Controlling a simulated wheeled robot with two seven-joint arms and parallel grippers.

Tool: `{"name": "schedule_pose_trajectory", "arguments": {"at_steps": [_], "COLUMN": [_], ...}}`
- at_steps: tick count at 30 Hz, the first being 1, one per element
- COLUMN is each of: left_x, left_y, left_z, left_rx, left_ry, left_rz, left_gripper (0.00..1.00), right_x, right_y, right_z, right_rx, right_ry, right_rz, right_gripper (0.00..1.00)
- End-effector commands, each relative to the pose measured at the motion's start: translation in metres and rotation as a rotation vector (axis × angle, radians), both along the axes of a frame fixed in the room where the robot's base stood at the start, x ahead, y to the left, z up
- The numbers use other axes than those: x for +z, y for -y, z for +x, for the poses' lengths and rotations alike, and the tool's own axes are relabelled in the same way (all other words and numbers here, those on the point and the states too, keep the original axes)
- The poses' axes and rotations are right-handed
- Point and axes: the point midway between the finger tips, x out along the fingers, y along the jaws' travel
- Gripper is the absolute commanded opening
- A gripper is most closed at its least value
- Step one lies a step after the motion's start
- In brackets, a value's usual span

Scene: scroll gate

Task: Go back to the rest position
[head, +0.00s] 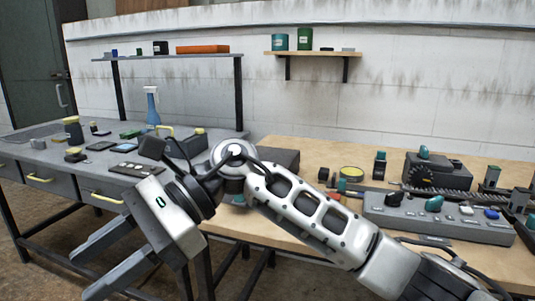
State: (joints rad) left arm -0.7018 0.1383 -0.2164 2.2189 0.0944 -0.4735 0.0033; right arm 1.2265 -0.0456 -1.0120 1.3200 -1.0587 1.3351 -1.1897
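My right arm comes in from the lower right and reaches across the picture. Its gripper (86,275) hangs at the lower left, in front of the grey workbench and over the floor. Its two fingers are apart, with nothing seen between them. The arm covers part of the wooden table's front edge and part of the grey bench's right end. My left gripper is not in the picture.
The grey workbench (55,155) at left holds a blue spray bottle (152,107) and several small items. The wooden table (300,155) at right bears a grey control box (435,217) and dark devices. A wall shelf (315,53) is behind.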

Motion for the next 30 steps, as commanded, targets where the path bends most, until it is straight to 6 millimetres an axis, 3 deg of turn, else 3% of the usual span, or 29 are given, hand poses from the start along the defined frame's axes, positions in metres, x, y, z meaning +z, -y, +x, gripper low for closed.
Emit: {"name": "schedule_pose_trajectory", "arguments": {"at_steps": [3,6,8,11,14,16,19,21,22,27,30], "left_x": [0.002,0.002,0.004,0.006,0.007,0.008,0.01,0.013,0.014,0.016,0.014], "left_y": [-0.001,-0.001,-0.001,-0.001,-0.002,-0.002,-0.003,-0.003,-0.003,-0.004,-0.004], "left_z": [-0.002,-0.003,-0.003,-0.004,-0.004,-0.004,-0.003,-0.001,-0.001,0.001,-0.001], "left_rx": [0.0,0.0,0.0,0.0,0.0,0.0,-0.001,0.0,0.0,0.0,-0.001], "left_ry": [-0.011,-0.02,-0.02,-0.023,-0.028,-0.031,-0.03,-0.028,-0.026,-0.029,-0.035], "left_rz": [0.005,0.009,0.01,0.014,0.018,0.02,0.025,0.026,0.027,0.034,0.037], "left_gripper": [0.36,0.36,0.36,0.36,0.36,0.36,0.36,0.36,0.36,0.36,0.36], "right_x": [0.023,0.038,0.039,0.024,-0.013,-0.049,-0.111,-0.154,-0.173,-0.257,-0.286], "right_y": [0.0,0.015,0.032,0.067,0.111,0.144,0.19,0.22,0.232,0.285,0.304], "right_z": [-0.002,0.017,0.035,0.069,0.098,0.11,0.111,0.1,0.093,0.032,-0.004], "right_rx": [-0.138,-0.254,-0.318,-0.414,-0.495,-0.539,-0.582,-0.6,0.597,0.423,0.359], "right_ry": [-0.452,-0.855,-1.102,-1.521,-1.943,-2.234,-2.633,-2.888,2.95,2.457,2.253], "right_rz": [0.191,0.321,0.388,0.487,0.579,0.642,0.733,0.8,-0.818,-0.713,-0.68], "right_gripper": [0.44,0.44,0.44,0.44,0.44,0.44,0.44,0.44,0.44,0.44,0.44]}}
